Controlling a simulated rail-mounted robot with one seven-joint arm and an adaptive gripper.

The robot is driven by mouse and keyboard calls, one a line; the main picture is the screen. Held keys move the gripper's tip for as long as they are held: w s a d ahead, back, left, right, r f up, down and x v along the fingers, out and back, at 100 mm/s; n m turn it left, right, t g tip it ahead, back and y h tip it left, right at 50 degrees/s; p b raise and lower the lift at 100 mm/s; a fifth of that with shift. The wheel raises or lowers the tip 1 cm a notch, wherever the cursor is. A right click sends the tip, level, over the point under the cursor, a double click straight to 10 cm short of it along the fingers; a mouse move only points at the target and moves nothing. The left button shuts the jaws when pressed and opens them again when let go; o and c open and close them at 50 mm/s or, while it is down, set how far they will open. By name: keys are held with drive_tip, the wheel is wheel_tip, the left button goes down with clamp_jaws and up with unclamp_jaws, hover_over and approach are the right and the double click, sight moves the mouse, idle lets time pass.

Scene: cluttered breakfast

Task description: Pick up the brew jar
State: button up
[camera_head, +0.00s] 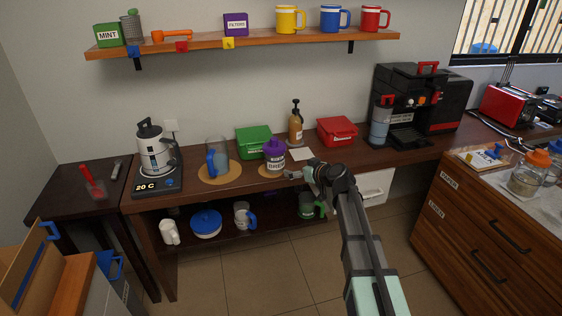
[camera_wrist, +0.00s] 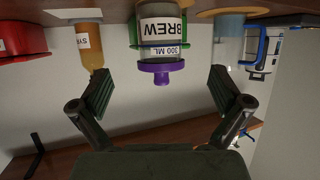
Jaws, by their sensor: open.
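The brew jar (camera_head: 275,160) stands on a round mat on the wooden counter. It has a purple lid and a white label. In the wrist view, which is upside down, the brew jar (camera_wrist: 160,28) shows the words BREW and 300 ML, with its purple lid towards my gripper. My gripper (camera_wrist: 160,92) is open and empty, its two fingers wide apart on either side of the jar's line. In the head view my gripper (camera_head: 299,175) is just right of and in front of the jar. I cannot tell the exact gap.
A syrup bottle (camera_head: 296,123), a green box (camera_head: 253,140) and a red box (camera_head: 337,131) stand behind the jar. A glass carafe with a blue handle (camera_head: 217,152) stands to its left. A shelf with mugs (camera_head: 290,19) hangs above. A coffee machine (camera_head: 405,105) stands at right.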

sight(280, 164)
drive_tip(key=p+x, duration=0.1)
drive_tip(key=x, duration=1)
drive_tip(key=shift+w+f+p, duration=0.15)
drive_tip(key=shift+p, duration=0.2)
drive_tip(key=shift+p+x, duration=0.75)
drive_tip(key=shift+x, duration=2.25)
drive_tip(key=shift+f, duration=0.15)
drive_tip(key=shift+c, duration=0.4)
drive_tip(key=c, duration=1.5)
wheel_tip(280, 164, up, 20)
drive_tip(key=shift+r+b, duration=0.1)
drive_tip(key=shift+b, duration=0.6)
